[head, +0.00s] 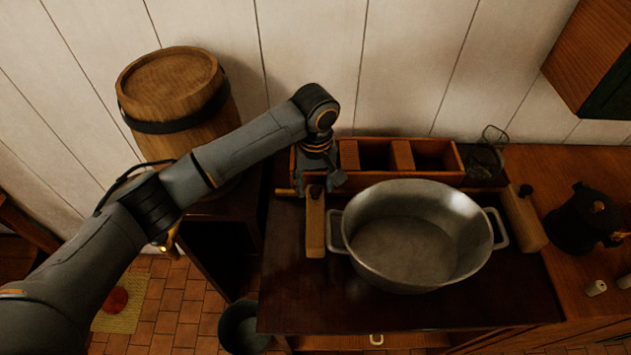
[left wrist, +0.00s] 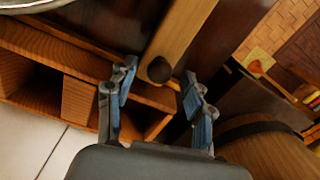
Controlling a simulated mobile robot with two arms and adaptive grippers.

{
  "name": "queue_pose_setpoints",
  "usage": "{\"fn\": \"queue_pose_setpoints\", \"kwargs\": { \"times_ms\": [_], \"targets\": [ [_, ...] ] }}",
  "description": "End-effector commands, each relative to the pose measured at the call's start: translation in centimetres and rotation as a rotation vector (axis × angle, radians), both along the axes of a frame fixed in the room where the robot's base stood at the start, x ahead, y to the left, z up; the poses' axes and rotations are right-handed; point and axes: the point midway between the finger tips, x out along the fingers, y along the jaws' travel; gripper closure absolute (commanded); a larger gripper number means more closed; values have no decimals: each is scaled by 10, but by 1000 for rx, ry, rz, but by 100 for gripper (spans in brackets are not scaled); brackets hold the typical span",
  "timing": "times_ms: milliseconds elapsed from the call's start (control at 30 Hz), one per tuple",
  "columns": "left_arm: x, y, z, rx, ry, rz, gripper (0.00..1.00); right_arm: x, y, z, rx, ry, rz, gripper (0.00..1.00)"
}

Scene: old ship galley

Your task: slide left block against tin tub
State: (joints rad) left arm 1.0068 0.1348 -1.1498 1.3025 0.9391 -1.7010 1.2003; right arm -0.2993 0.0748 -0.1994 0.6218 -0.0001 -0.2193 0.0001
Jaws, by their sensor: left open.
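The tin tub (head: 408,275) is a grey oval pan with side handles, on the dark tabletop. The left block (head: 315,232) is a long pale wooden piece just left of the tub, beside its left handle; I cannot tell whether they touch. My left gripper (head: 322,184) is over the block's far end. In the left wrist view the gripper (left wrist: 160,78) is open, its fingers either side of the end of the block (left wrist: 184,32), which has a dark round knob. Contact is unclear. The tub's rim (left wrist: 30,4) shows at the top left. My right gripper is out of view.
A wooden compartment box (head: 437,178) stands behind the tub. Another wooden block (head: 526,222) lies right of the tub. A barrel (head: 178,95) stands at the left and a dark kettle (head: 583,222) at the right. The tabletop (head: 300,305) is bare in front.

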Motion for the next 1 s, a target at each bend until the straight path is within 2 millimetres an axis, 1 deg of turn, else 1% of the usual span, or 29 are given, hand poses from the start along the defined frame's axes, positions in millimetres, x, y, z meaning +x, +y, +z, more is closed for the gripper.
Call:
{"fn": "queue_pose_setpoints", "kwargs": {
  "times_ms": [100, 133, 167, 200, 267, 300, 367, 400, 567, 633, 800, 900, 1000],
  "targets": [
    [0, 0, 0, 0, 0, 0, 48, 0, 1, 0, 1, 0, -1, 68],
    [0, 0, 0, 0, 0, 0, 50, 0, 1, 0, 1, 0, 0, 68],
    [0, 0, 0, 0, 0, 0, 56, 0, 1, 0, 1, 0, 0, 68],
    [0, 0, 0, 0, 0, 0, 64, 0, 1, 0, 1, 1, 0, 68],
    [0, 0, 0, 0, 0, 0, 76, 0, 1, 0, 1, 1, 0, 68],
    [0, 0, 0, 0, 0, 0, 84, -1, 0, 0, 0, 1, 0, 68],
    [0, 0, 0, 0, 0, 0, 97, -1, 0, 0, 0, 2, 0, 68],
    [0, 0, 0, -1, 0, 0, 100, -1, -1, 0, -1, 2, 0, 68],
    [0, -1, 0, -1, 0, 0, 100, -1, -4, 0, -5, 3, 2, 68],
    [0, -5, 1, -2, 1, 0, 100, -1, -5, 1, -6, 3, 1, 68],
    [0, -33, 2, -5, 2, -1, 100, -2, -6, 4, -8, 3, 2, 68],
    [0, -45, 1, -3, 1, -1, 100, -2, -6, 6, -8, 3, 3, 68],
    [0, -50, 1, -2, 2, -1, 100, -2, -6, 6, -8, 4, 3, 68]
  ]
}}
